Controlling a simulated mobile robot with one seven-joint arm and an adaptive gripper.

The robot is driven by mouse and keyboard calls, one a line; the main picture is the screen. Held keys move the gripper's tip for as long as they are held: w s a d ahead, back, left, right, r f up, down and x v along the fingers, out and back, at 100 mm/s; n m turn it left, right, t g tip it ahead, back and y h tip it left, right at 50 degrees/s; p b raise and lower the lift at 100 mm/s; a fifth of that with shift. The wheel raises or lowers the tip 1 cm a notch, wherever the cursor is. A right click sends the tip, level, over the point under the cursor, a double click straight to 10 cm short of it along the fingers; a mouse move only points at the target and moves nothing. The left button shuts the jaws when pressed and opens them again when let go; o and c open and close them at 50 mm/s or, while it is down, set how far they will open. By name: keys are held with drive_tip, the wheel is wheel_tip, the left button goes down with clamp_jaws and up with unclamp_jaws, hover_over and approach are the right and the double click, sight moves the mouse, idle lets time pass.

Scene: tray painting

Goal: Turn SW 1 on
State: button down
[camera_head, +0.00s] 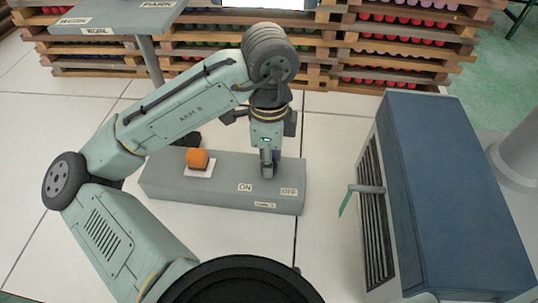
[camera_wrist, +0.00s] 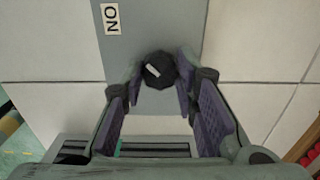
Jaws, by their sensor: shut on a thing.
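A long grey box (camera_head: 215,198) lies on the floor, with an ON label (camera_head: 245,188) and an OFF label (camera_head: 289,191) on its top right part. A small front label is too small to read surely. The head view mostly hides the knob behind the fingers.
An orange block-like piece (camera_head: 197,159) on a white pad stands at the box's left. A blue-topped cabinet (camera_head: 450,180) with a side handle (camera_head: 366,189) stands at right. Wooden pallets (camera_head: 380,75) line the back; a grey table (camera_head: 110,20) is at upper left. Tiled floor between is clear.

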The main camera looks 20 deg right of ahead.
idle(0.4)
drive_tip(key=c, duration=1.3)
unclamp_jaws()
wheel_tip(320, 180, up, 12)
drive_tip(key=shift+r, duration=0.1)
